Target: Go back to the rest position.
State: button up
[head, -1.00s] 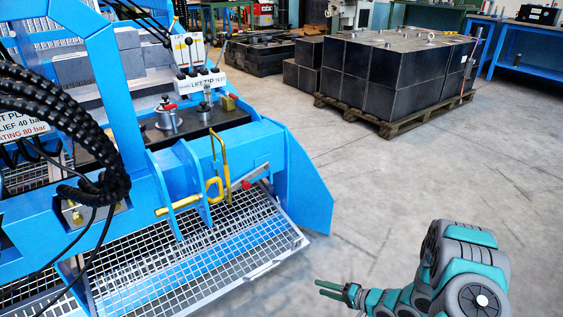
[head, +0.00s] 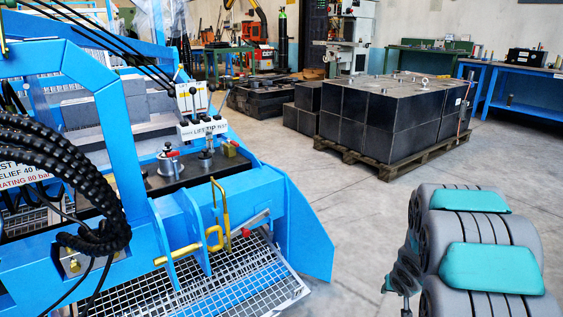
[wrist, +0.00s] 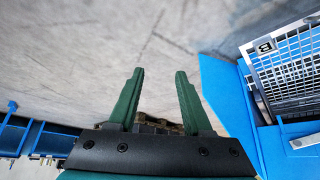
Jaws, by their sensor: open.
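My gripper (wrist: 158,85) shows in the wrist view with its two green fingers apart and nothing between them. Bare concrete floor lies beyond the fingertips. In the head view my arm is folded at the lower right, and the gripper's fingers cannot be made out there. The blue machine (head: 300,225) with its metal grating (head: 235,275) stands to the left of my arm, with floor between them. In the wrist view the grating (wrist: 285,75) and a blue panel (wrist: 225,105) are at the right.
Black blocks (head: 375,120) sit on a wooden pallet (head: 385,165) beyond my arm. Blue workbenches (head: 525,90) stand at the back right. The concrete floor (head: 345,215) between machine, pallet and arm is clear. Black hoses (head: 75,180) hang on the machine's left side.

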jog(key=s+r+g+h, duration=0.2)
jog(key=s+r, duration=0.4)
jog(key=r, duration=0.3)
jog(key=s+a+r+n+g+y+p, duration=0.1)
jog(key=s+a+r, duration=0.3)
jog(key=s, duration=0.7)
jog(key=s+a+r+n+g+y, duration=0.1)
jog(key=s+a+r+g, duration=0.2)
jog(key=s+a, duration=0.5)
jog(key=s+a+r+g+y+p, duration=0.1)
jog(key=s+a+r, duration=0.5)
jog(key=s, duration=0.9)
jog(key=shift+n+g+y+p, duration=0.3)
jog(key=shift+n+g+p, duration=0.05)
jog(key=shift+n+g, duration=0.05)
jog(key=shift+w+a, duration=0.1)
jog(key=shift+a, duration=0.05)
